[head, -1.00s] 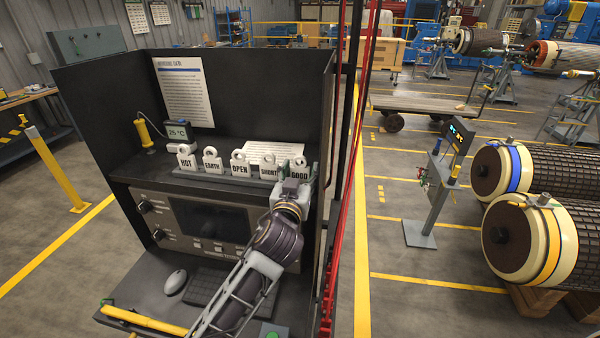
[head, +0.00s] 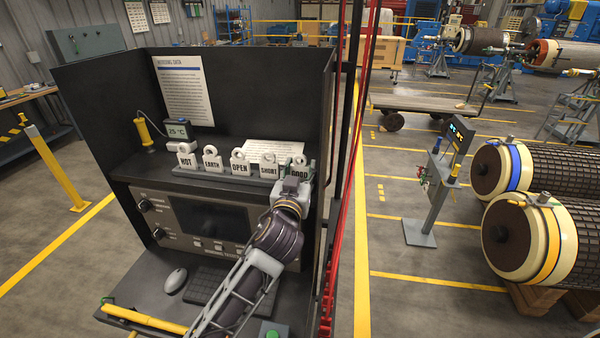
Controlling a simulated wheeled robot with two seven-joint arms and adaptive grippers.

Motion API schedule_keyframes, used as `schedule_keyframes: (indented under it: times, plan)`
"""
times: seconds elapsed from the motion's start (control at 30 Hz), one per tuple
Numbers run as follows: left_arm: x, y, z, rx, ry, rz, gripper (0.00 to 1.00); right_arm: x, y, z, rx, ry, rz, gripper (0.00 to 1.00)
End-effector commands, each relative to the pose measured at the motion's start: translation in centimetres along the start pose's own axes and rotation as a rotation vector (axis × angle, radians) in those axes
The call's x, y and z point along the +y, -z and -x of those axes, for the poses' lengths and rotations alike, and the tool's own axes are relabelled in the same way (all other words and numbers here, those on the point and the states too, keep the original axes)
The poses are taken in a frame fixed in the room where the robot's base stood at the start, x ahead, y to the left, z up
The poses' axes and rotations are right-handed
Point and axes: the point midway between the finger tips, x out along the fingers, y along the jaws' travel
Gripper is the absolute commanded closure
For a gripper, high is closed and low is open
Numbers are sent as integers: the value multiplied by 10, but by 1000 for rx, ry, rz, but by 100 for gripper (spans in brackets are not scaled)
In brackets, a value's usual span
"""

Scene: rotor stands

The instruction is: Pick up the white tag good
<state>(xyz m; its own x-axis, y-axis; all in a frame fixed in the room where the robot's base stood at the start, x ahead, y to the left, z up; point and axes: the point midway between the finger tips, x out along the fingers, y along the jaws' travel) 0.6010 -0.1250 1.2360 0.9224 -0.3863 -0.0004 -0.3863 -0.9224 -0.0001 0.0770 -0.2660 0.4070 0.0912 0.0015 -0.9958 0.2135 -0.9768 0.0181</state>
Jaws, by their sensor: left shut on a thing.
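The white GOOD tag (head: 300,171) is at the right end of a row of white tags on the black bench's upper shelf. My left gripper (head: 297,178) is at that tag and shut on it, and it covers the tag's lower part. I cannot tell whether the tag is clear of its holder. The SHORT tag (head: 269,170) stands just left of it. The OPEN tag (head: 239,167), EARTH tag (head: 212,162) and HOT tag (head: 187,161) continue the row leftward. My right gripper is not in view.
The bench's right side panel (head: 328,130) is close to my left gripper. Behind the tags lies a white paper (head: 270,152), and a 25 °C display (head: 177,130) stands at left. A mouse (head: 175,281) and keyboard (head: 214,288) lie on the lower desk.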

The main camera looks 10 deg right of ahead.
Motion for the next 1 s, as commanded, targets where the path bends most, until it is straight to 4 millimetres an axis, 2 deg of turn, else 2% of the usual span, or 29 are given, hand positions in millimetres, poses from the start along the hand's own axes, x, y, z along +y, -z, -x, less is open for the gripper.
schedule_keyframes:
  times: [0.27,0.63,1.0]
  plan:
    - [0,7,0,3,0,1,68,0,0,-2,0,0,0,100]
    - [0,38,0,5,-1,2,68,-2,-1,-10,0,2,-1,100]
    - [0,33,36,0,0,2,68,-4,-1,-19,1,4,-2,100]
